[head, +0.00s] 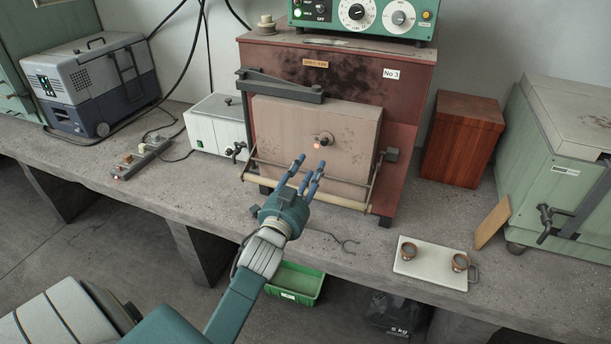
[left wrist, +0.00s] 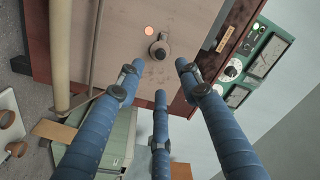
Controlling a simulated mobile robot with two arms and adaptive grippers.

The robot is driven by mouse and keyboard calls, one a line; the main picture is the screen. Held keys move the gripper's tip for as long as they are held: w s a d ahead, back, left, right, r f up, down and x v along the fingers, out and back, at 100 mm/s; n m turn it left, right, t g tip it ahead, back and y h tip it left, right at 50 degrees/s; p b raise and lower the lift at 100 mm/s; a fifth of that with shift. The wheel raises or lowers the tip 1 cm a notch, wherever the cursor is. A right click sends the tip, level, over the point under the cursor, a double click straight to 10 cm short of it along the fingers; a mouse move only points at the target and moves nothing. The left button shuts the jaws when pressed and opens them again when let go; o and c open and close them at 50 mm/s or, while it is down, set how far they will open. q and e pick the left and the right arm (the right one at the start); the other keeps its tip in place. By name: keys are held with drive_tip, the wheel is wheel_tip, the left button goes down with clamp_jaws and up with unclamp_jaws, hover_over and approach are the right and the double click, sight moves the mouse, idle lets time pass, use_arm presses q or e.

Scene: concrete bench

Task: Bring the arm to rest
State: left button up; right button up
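My left gripper (head: 306,173) reaches up from the lower left in the head view, in front of the shut door (head: 285,129) of the red-brown furnace (head: 410,95). Its blue fingers are spread apart with nothing between them. In the left wrist view the three fingers (left wrist: 158,85) also stand apart and empty. The furnace door's round knob (left wrist: 158,50) shows beyond the fingertips, beside a small glowing peephole (left wrist: 149,30). I cannot tell whether the fingers touch the door. My right gripper is in neither view.
A white tile (head: 425,270) with two small copper-coloured rings or cups (head: 408,251) lies at the right of the concrete bench. A handle bar (head: 300,192) crosses below the door. A green bin (head: 296,284) sits beneath the bench.

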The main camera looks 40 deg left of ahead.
use_arm(q)
drive_tip(key=shift+v, duration=1.2)
drive_tip(key=s+d+f+g+h+b, duration=0.1)
drive_tip(key=d+f+g, duration=0.1)
drive_tip(key=f, duration=1.1)
drive_tip(key=s+d+f+g+h, duration=0.1)
drive_tip(key=d+f+g, duration=0.2)
drive_tip(key=f, duration=1)
drive_tip(key=s+d+f+n+g+h+b, duration=0.15)
drive_tip(key=s+f, duration=0.25)
drive_tip(key=f, duration=0.4)
drive_tip(key=s+d+f+g+p, duration=0.1)
drive_tip(key=s+d+f+g, duration=0.1)
drive_tip(key=s+f, duration=0.5)
drive_tip(key=s+d+f+g, duration=0.1)
drive_tip(key=s+f+g, duration=0.2)
drive_tip(key=s+f, duration=0.6)
drive_tip(key=s+d+f+g+b, duration=0.1)
drive_tip(key=s+d+f+g, duration=0.1)
drive_tip(key=s+f, duration=0.6)
drive_tip(key=s+d+f+g+h+b, duration=0.1)
drive_tip(key=s+f, duration=0.8)
drive_tip(key=s, duration=1)
drive_tip(key=d+n+g, duration=0.1)
drive_tip(key=g, duration=0.1)
drive_tip(key=shift+s+f+g, duration=0.25)
drive_tip(key=shift+f+g, duration=0.1)
